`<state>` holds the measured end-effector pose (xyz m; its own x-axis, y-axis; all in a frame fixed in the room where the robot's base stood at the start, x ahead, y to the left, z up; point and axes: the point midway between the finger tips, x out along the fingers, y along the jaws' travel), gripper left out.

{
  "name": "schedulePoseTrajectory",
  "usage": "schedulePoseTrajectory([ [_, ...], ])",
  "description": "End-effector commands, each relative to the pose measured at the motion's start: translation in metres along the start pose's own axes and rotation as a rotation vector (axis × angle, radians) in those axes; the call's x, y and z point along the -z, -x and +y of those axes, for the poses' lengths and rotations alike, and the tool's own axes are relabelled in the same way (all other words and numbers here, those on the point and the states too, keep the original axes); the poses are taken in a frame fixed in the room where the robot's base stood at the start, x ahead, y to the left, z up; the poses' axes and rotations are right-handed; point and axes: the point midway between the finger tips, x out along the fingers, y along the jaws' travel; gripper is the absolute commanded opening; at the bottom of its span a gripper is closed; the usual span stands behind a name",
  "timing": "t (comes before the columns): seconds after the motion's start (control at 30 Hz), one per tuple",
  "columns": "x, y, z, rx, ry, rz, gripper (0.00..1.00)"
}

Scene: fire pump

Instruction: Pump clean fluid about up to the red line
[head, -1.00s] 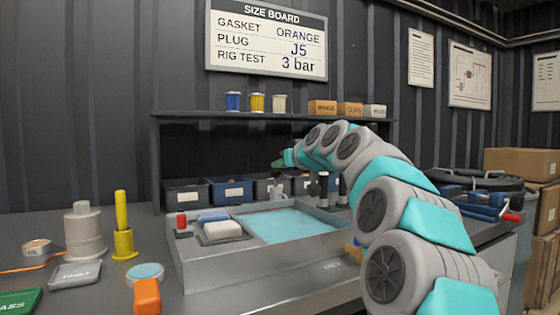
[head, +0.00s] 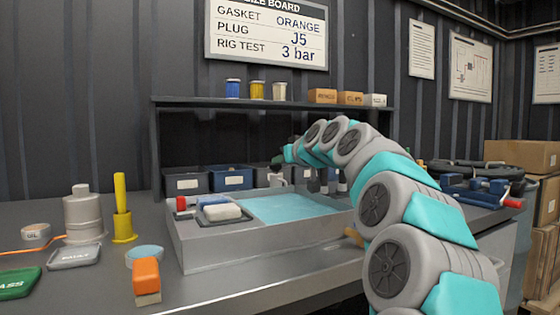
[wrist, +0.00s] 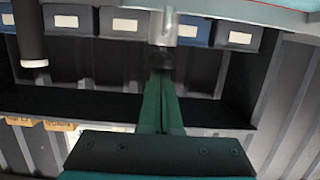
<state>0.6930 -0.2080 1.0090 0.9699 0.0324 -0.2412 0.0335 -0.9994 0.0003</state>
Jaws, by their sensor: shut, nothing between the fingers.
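A grey metal basin (head: 250,243) on the bench holds pale blue fluid (head: 290,207). At its back edge stand a small metal fitting (head: 277,182) and dark upright handles (head: 324,182). My gripper (head: 278,160) reaches over the back of the basin, its tip partly hidden by my arm. In the wrist view my green fingers (wrist: 161,85) are shut and empty, with their tips close to a dark end under a grey metal cylinder (wrist: 163,28). I cannot tell whether they touch it. A thin red line (wrist: 285,15) shows beside the pale blue area at the top right.
Several bins (head: 231,179) stand behind the basin under a shelf (head: 270,101). A white block (head: 222,212) lies on the basin's left part. A yellow post (head: 121,205), a grey stepped cylinder (head: 83,215) and an orange-topped block (head: 147,279) stand to the left.

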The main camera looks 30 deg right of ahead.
Motion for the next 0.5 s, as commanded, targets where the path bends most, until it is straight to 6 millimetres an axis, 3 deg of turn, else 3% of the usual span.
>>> schedulePoseTrajectory([
  [0.17, 0.010, 0.004, -0.002, 0.002, 0.001, -0.004, 0.00],
  [0.37, 0.043, 0.017, -0.008, -0.001, 0.002, 0.003, 0.00],
  [0.5, 0.036, 0.041, -0.008, 0.000, 0.000, 0.001, 0.00],
])
